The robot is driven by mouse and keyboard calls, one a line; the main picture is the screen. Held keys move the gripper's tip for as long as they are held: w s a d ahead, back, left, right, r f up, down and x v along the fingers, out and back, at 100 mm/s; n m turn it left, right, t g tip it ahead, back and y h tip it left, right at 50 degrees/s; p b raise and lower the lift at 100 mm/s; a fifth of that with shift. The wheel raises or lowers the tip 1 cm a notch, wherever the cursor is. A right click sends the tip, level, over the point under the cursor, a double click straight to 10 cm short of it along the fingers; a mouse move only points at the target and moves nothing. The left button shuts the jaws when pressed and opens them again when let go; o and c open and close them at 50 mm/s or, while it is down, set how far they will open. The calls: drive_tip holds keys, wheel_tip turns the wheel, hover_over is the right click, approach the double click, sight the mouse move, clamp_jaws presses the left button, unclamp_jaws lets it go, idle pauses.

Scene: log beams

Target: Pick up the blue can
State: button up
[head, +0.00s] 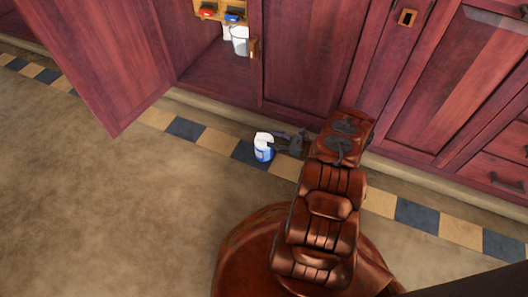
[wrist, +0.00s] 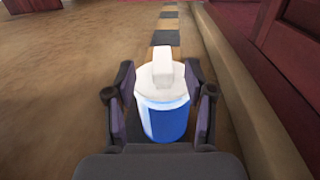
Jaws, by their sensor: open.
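The blue can (head: 263,152) stands upright on the tiled strip of floor in the head view, blue below with a white top. In the wrist view the can (wrist: 163,115) sits between the two fingers of my gripper (wrist: 160,105), with a white block-like part on its top. My gripper (head: 284,143) reaches it from the right in the head view. Its fingers are open on either side of the can, and I see gaps between the fingers and its sides in the wrist view. The can's lower edge is partly hidden by my gripper's body in the wrist view.
An open cabinet door (head: 97,52) swings out at the upper left. Inside the cabinet are a white container (head: 240,41) and a wooden rack (head: 222,11) with small coloured items. The cabinet base ledge (wrist: 237,110) runs close along the right. Open floor (head: 110,210) lies to the left.

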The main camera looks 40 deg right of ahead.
sight(259, 135)
drive_tip(key=shift+b+x, duration=0.4)
drive_tip(key=shift+x, duration=0.8)
drive_tip(key=w+a+b, duration=0.1)
drive_tip(key=w+a+f+b, duration=0.1)
drive_tip(key=w, duration=0.1)
drive_tip(key=shift+w+a+f+b, duration=0.1)
drive_tip(key=shift+w+a+b, duration=0.05)
drive_tip(key=shift+w+b, duration=0.15)
drive_tip(key=shift+w+a, duration=0.2)
drive_tip(key=shift+w, duration=0.15)
drive_tip(key=shift+c, duration=0.4)
clamp_jaws()
